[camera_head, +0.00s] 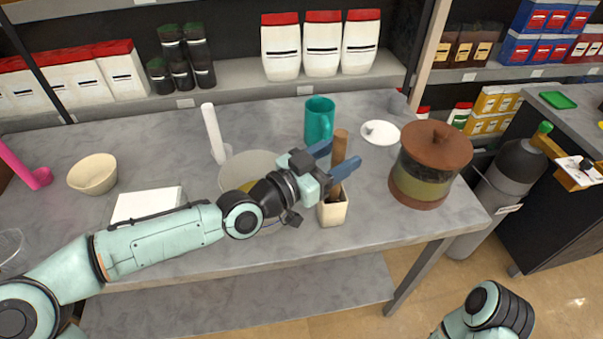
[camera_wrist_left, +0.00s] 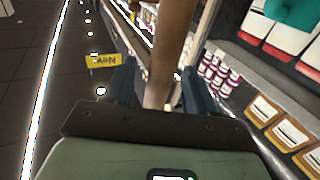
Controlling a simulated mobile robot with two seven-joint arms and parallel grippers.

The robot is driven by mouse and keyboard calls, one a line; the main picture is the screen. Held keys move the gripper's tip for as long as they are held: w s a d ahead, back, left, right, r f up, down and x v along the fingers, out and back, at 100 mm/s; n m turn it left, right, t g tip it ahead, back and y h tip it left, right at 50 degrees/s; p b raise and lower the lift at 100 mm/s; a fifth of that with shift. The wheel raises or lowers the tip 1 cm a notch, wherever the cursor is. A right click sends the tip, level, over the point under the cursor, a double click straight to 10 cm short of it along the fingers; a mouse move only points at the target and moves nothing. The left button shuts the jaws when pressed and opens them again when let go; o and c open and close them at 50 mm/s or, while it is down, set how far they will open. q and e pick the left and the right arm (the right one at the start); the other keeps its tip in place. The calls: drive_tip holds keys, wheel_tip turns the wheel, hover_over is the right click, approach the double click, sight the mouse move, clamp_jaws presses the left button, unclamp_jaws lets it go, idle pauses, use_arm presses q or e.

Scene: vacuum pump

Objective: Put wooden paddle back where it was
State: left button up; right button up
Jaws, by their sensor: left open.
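The wooden paddle (camera_head: 340,146) stands nearly upright with its lower end in a small cream square holder (camera_head: 333,212) near the table's front edge. My left gripper (camera_head: 334,159) is open, with its blue fingers at the paddle's upper part, above the holder. In the left wrist view the paddle (camera_wrist_left: 172,48) passes between the two spread fingers of the gripper (camera_wrist_left: 160,88), with a gap visible on at least the left side. The paddle's lower end is hidden inside the holder. My right gripper is not in view; only part of that arm shows at the bottom right.
A large bowl (camera_head: 243,166) stands left of the holder, partly behind my left arm. A teal mug (camera_head: 319,120) is behind it, and a brown lidded pot (camera_head: 437,150) and a white lid (camera_head: 381,133) are to the right. Shelves with bags (camera_head: 322,48) line the back.

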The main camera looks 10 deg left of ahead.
use_arm(q)
drive_tip(key=p+v, duration=0.1)
drive_tip(key=v, duration=0.9)
drive_tip(key=shift+p, duration=0.4)
